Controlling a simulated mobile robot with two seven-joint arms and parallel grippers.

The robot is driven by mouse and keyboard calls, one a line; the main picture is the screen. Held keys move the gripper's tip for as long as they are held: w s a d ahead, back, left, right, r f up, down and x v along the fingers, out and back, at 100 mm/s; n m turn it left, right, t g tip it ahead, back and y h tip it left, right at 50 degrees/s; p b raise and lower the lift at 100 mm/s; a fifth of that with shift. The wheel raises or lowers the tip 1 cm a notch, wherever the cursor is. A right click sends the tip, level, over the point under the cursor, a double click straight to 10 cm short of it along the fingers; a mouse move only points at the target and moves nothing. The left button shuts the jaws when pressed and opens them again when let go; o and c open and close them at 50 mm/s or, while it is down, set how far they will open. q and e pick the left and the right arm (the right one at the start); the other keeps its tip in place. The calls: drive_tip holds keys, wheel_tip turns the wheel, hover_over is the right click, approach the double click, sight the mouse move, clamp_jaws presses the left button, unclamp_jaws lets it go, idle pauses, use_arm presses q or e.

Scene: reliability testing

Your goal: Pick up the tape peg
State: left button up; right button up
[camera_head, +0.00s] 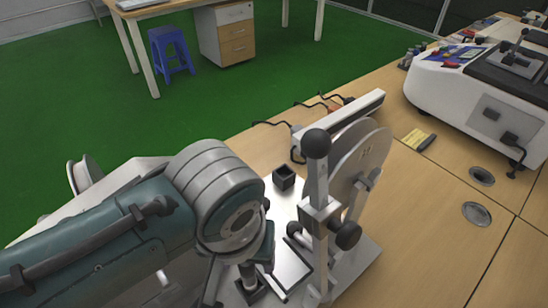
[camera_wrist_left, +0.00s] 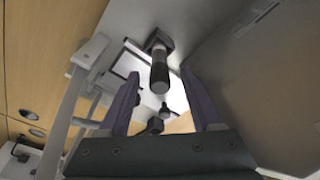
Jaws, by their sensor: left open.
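The tape peg looks to be the dark upright cylinder on a square black base (camera_wrist_left: 159,68); in the left wrist view it stands between the purple fingers of my left gripper (camera_wrist_left: 160,78). The fingers are apart, with gaps beside the peg, and I see no contact. In the head view the peg (camera_head: 249,277) stands on the metal plate of the test device, below my left wrist, which hides part of it. The left fingers are mostly hidden in that view. My right gripper does not show.
The device's upright lever with a black ball (camera_head: 316,144) and its round disc (camera_head: 360,155) stand close to the right of my arm. A black square socket (camera_head: 284,177) is on the plate behind.

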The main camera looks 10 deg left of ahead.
use_arm(q)
drive_tip(key=shift+c, duration=0.2)
clamp_jaws()
idle(0.3)
idle(0.8)
